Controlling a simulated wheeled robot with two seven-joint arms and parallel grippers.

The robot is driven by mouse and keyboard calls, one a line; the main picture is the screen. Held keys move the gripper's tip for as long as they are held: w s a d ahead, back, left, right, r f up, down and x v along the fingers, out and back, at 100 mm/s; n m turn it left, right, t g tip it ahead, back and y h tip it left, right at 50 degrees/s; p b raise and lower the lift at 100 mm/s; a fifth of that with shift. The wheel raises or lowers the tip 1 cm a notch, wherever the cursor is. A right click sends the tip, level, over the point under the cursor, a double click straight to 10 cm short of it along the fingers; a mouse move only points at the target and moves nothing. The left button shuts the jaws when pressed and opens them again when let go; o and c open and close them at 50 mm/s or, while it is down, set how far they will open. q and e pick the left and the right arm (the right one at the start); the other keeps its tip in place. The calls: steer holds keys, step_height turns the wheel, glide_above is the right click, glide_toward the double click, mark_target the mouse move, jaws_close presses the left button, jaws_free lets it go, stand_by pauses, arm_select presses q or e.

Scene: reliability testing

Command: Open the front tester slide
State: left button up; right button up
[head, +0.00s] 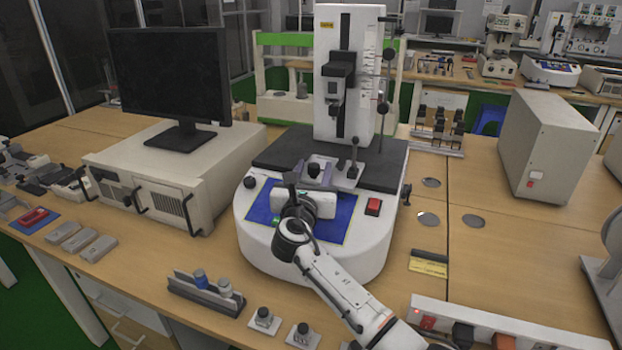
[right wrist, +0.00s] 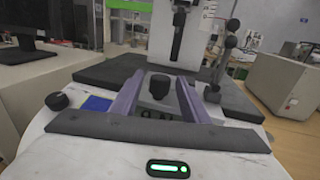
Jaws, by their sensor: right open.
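The tester (head: 345,75) is a tall white column on a dark bed above a rounded white base. A small grey block with a dark knob (head: 314,169) is at the front of the bed, and looks like the front slide. In the right wrist view the dark knob (right wrist: 158,87) stands between my two purple-grey fingers. My right gripper (head: 317,175) is open around it, with gaps visible on both sides in the right wrist view (right wrist: 160,84). Whether a finger touches the block is unclear. My forearm and gripper hide part of the blue panel. My left gripper is not in view.
A lever with a dark ball (head: 354,148) stands just right of the knob. A red switch (head: 373,206) is on the base's right front. A monitor (head: 172,80) on a beige unit stands left.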

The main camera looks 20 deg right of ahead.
steer(key=v, duration=0.9)
steer(key=shift+s+a+f, duration=0.1)
steer(key=shift+s+a, duration=0.05)
steer(key=shift+s, duration=0.15)
